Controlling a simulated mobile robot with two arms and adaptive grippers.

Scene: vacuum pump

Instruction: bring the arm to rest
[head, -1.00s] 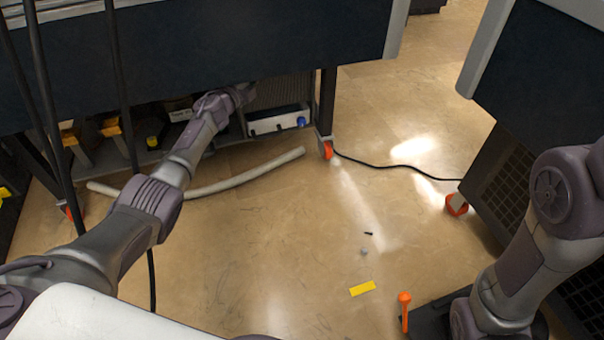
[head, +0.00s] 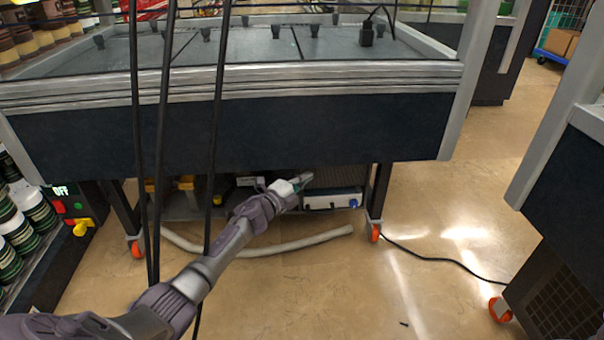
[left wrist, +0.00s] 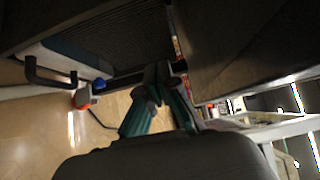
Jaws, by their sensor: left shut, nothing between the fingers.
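My left arm reaches forward from the lower left in the head view. Its left gripper (head: 301,182) is at the front of the low shelf under the dark table, close to a white and blue box. In the left wrist view the fingers of the left gripper (left wrist: 157,84) are shut with nothing between them. The box (head: 333,200) has a dark handle, which shows in the left wrist view. My right arm and gripper are out of the head view.
The dark table (head: 240,130) overhangs the left gripper. A pale hose (head: 300,243) lies on the floor below. Black cables (head: 165,130) hang in front of the table. A power box with an OFF display (head: 62,191) stands left. The floor (head: 330,290) right of the arm is mostly clear.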

